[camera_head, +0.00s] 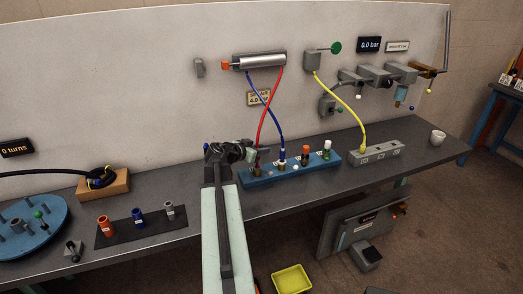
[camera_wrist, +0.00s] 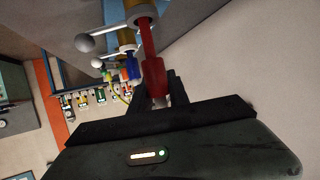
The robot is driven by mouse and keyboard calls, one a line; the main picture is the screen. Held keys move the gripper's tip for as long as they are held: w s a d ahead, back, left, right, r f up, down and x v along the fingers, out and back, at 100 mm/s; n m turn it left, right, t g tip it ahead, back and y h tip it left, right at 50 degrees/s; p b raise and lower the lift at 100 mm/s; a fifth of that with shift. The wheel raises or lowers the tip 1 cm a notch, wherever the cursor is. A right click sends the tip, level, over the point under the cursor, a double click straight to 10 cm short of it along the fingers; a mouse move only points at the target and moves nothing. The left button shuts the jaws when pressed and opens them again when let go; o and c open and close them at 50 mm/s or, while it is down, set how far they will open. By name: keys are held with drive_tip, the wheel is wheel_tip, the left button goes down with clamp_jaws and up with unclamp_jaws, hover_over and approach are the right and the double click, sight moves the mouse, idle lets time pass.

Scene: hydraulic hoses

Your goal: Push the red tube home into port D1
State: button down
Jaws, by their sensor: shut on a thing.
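The red tube (camera_head: 268,113) hangs from the cylinder on the back panel down to my gripper (camera_head: 249,154) at the left end of the blue port block (camera_head: 319,166). In the wrist view my gripper (camera_wrist: 154,92) is shut on the red tube (camera_wrist: 153,76), at its thick red part. From there a thinner red length reaches the grey ring of a brass port (camera_wrist: 142,15). The tube lines up with this ring and seems to meet it; how deep it sits cannot be told. No D1 label is readable, and my gripper partly hides this port in the head view.
A blue tube (camera_head: 277,124) stands in the neighbouring port, close beside my gripper. Capped ports follow to the right. A yellow tube (camera_head: 352,112) runs to a grey block (camera_head: 375,154). Coloured fittings stand on a dark mat (camera_head: 158,227) at left. A yellow tray (camera_head: 291,280) lies below.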

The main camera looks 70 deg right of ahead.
drive_tip(key=shift+f+b, duration=1.25)
drive_tip(key=shift+f, duration=0.1)
drive_tip(key=c, duration=1.2)
unclamp_jaws()
drive_tip(key=shift+o, duration=0.2)
drive_tip(key=p+v, duration=0.3)
drive_tip(key=v, duration=0.4)
drive_tip(key=shift+a+r, duration=0.2)
drive_tip(key=shift+a, duration=0.1)
drive_tip(key=shift+w, duration=0.1)
